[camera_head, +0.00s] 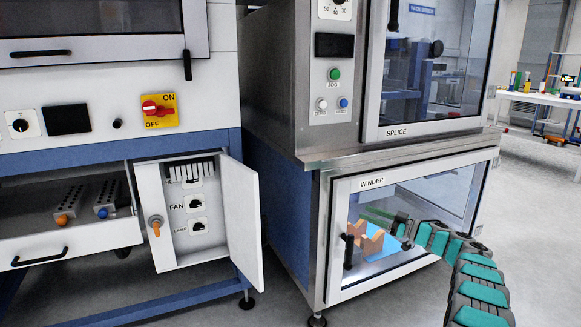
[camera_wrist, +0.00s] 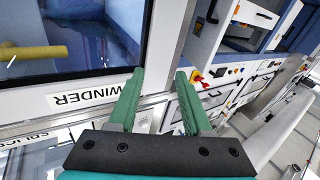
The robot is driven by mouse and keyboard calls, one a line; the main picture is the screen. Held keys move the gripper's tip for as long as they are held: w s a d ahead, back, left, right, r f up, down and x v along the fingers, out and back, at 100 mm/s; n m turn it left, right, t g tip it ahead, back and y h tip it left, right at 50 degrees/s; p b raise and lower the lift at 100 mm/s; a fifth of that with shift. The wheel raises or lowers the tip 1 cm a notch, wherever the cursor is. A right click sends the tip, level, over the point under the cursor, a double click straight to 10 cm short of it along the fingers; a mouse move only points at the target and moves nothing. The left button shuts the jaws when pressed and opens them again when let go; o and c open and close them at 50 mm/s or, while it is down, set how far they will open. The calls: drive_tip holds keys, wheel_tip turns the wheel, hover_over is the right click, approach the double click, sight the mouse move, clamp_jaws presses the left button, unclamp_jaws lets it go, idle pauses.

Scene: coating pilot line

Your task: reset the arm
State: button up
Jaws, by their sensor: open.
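My arm (camera_head: 470,265), in teal and grey segments, reaches in from the lower right of the head view. My gripper (camera_head: 378,216) is at its end, in front of the glass WINDER door (camera_head: 345,284). In the wrist view my gripper (camera_wrist: 158,78) shows two green fingers spread apart with nothing between them. The WINDER label (camera_wrist: 85,98) appears upside down to the left of the fingers there. Whether the fingers touch the door cannot be told.
A black door handle (camera_head: 348,252) is left of my gripper. Behind the glass is an orange-brown notched block (camera_head: 368,241). A small control-box door (camera_head: 246,222) stands open at left, beside an open drawer (camera_head: 85,240). Floor is clear at lower right.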

drive_tip(key=w+d+r+m+t+h, duration=0.1)
drive_tip(key=d+r+m+t+h, duration=0.1)
drive_tip(key=r+m+t+h, duration=0.45)
drive_tip(key=w+d+r+m+t+h, duration=0.1)
drive_tip(key=w+d+r+m+h, duration=0.2)
drive_tip(key=r+h, duration=0.75)
drive_tip(key=s+a+f+m+g, duration=0.1)
drive_tip(key=s+a+f+g, duration=0.4)
drive_tip(key=s, duration=1.8)
drive_tip(key=s+a+f+g, duration=0.6)
drive_tip(key=s+f+g, duration=0.1)
drive_tip(key=s, duration=1.7)
drive_tip(key=s+a+f+m+g+y, duration=0.1)
drive_tip(key=s+a+f+g, duration=0.4)
drive_tip(key=s, duration=1.9)
drive_tip(key=f+g, duration=0.1)
drive_tip(key=g, duration=0.2)
drive_tip(key=shift+s+a+f+m, duration=0.2)
drive_tip(key=shift+a+f+m, duration=0.15)
drive_tip(key=shift+a+f, duration=0.05)
drive_tip(key=shift+a, duration=0.1)
